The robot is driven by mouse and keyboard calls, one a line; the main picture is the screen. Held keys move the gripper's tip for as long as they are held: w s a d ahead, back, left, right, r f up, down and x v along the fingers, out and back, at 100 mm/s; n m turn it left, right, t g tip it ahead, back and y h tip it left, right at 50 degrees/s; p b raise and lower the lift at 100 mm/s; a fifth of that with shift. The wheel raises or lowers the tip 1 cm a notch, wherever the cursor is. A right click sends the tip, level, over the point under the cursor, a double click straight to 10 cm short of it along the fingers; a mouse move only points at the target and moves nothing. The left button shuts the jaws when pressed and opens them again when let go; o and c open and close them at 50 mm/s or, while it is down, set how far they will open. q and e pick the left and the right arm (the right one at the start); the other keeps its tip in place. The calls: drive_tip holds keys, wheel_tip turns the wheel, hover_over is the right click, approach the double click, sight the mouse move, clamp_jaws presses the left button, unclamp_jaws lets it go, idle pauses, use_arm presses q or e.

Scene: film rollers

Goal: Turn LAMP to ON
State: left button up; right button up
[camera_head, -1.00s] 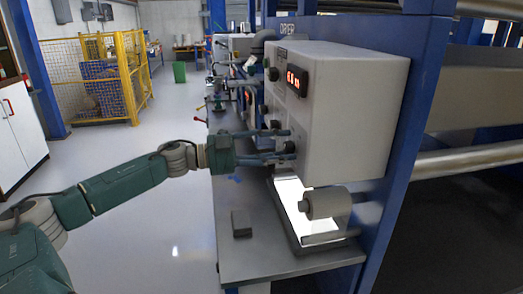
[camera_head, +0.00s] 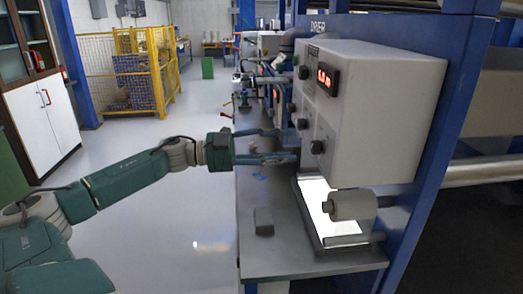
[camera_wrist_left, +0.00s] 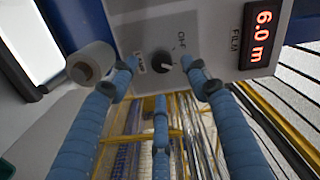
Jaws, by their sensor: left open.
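The grey control box (camera_head: 370,95) carries several black knobs on its left face. A lower black knob (camera_head: 317,147) sits near my left gripper (camera_head: 290,145). The knob's pointer direction is unclear. My right gripper is out of view.
A bright white lit panel (camera_head: 316,205) lies under the box beside a pale roller (camera_head: 352,205). A small grey block (camera_head: 264,221) rests on the metal bench (camera_head: 262,258). Open floor lies to the left.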

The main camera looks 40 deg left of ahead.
use_arm(q)
drive_tip(key=shift+v, duration=2.6)
drive_tip(key=shift+w+a, duration=0.1)
